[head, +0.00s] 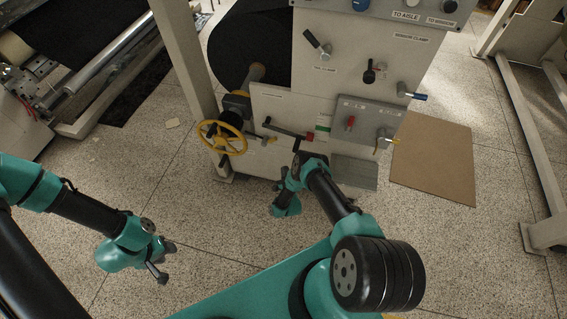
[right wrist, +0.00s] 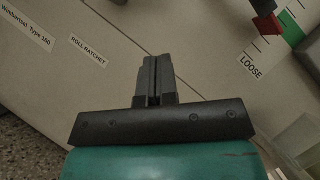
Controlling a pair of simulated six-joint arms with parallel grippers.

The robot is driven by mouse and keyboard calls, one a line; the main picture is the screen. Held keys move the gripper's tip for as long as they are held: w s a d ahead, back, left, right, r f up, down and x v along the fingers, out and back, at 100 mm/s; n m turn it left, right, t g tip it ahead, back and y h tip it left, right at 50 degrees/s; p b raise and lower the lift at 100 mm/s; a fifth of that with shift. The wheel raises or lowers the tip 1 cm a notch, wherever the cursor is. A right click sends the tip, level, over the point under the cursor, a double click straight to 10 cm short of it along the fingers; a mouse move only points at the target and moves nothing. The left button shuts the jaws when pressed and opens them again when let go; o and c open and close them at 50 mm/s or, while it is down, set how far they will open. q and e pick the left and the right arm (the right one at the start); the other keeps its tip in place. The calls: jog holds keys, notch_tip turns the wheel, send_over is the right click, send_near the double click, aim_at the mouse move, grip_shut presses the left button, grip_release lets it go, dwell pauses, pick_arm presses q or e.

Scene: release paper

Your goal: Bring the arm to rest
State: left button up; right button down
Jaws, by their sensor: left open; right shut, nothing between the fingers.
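My left gripper (head: 163,263) hangs low at the left of the head view, over bare floor, open and holding nothing. My right gripper (right wrist: 155,80) is shut and empty in the right wrist view, with its fingers together in front of a pale machine panel (right wrist: 110,75). In the head view my right arm reaches from the lower right to the machine's lower front. That gripper is small and partly hidden by its wrist there, so I cannot tell whether it touches the panel.
The machine has a yellow handwheel (head: 222,138), a red-tipped lever (head: 290,130) close to my right wrist, and a grey control box (head: 366,124). A brown board (head: 433,160) lies on the floor at right. Speckled floor is clear around my left gripper.

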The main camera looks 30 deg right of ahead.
jog(key=shift+s+f, duration=0.1)
jog(key=shift+s, duration=0.1)
dwell(0.4)
jog(key=w+a+r+n+g+y, duration=0.2)
jog(key=a+r+n+g+y, duration=0.2)
jog(key=r+n+g+y, duration=0.7)
jog(key=s+a+r+n+g, duration=0.2)
jog(key=s+r+n+g, duration=0.3)
jog(key=s, duration=0.7)
jog(key=s+a+r+n+g, duration=0.3)
jog(key=s+r+n+g, duration=0.1)
jog(key=s+r+n, duration=0.6)
jog(key=s+n, duration=0.1)
jog(key=s, duration=0.2)
jog(key=shift+a+g+h, duration=0.25)
jog(key=shift+g+h, duration=0.15)
